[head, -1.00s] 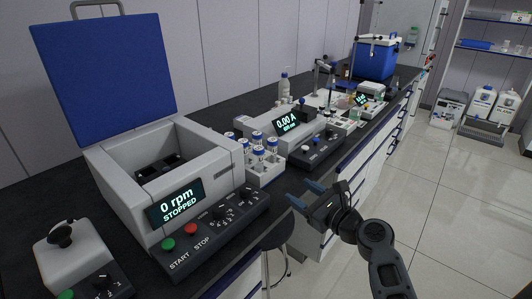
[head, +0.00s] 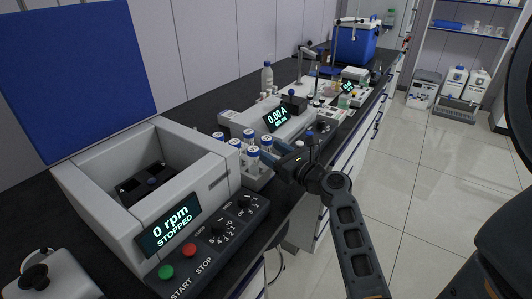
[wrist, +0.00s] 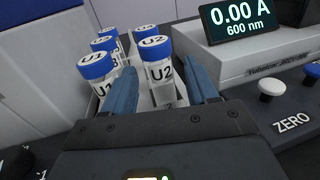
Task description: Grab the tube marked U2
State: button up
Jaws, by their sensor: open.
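The tube marked U2 (wrist: 157,68) has a blue cap and a white label and stands upright in a white rack (head: 258,183). In the wrist view it is between the two blue fingers of my gripper (wrist: 164,72), nearer the middle than either finger, with its lower part partly hidden. My gripper is open and reaches the rack's front side from the aisle. The tube marked U1 (wrist: 97,72) stands just left of the left finger. More blue-capped tubes stand behind. In the head view my gripper (head: 278,152) is at the rack's right side.
A photometer (head: 272,122) reading 0.00 A stands close beyond the rack. An open-lidded centrifuge (head: 165,215) showing 0 rpm, STOPPED, stands on the near side. The aisle floor to the right is clear.

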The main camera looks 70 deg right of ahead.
jog(key=shift+x, duration=1.25)
jog(key=shift+c, duration=0.4)
jog(key=c, duration=0.9)
